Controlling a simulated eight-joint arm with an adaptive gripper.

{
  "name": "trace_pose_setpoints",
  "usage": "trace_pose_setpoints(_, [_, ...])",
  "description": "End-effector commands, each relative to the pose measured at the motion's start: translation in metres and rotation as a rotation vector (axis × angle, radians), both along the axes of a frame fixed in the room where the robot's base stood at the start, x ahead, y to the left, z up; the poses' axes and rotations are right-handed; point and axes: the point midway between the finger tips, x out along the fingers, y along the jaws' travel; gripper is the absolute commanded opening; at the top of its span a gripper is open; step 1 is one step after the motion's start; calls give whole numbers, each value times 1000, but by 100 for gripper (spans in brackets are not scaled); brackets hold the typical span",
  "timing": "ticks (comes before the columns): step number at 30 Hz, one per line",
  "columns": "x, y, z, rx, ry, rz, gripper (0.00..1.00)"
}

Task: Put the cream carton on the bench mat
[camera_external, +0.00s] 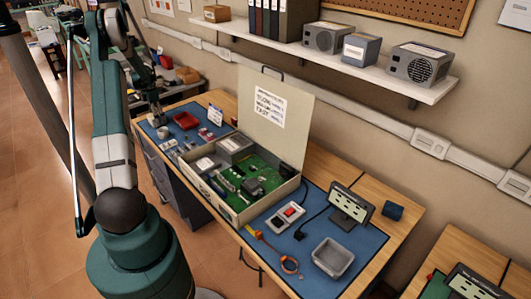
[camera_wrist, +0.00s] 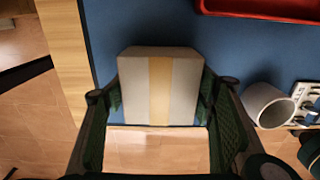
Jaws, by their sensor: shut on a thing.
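In the wrist view, a pale carton (camera_wrist: 135,80) with a tan stripe down its middle sits between the two green-padded fingers of my gripper (camera_wrist: 161,100). The fingers are shut on its sides. Behind it is the blue bench mat (camera_wrist: 115,25), with its near edge by the carton. I cannot tell whether the carton touches the mat. In the external view, my gripper (camera_external: 154,118) is small and low over the far-left blue mat (camera_external: 160,131). The carton is not clearly visible there.
A red tray (camera_wrist: 265,8) lies behind the carton, also seen in the external view (camera_external: 185,121). A white cup-like cylinder (camera_wrist: 267,104) and a pale rack (camera_wrist: 304,103) are right of my gripper. An open case (camera_external: 240,180) stands nearer on the bench. Floor shows below the bench edge.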

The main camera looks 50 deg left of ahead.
Motion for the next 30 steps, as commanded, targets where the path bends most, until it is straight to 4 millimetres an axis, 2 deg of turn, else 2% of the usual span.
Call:
trace_pose_setpoints(4, [0, 0, -3, 0, 0, 0, 34])
trace_pose_setpoints(5, [0, 0, -4, 0, 0, 0, 56])
trace_pose_setpoints(8, [0, 0, -3, 0, 0, 0, 69])
trace_pose_setpoints(23, [0, 0, 1, 0, 0, 0, 69])
trace_pose_setpoints(30, [0, 0, 24, 0, 0, 0, 69])
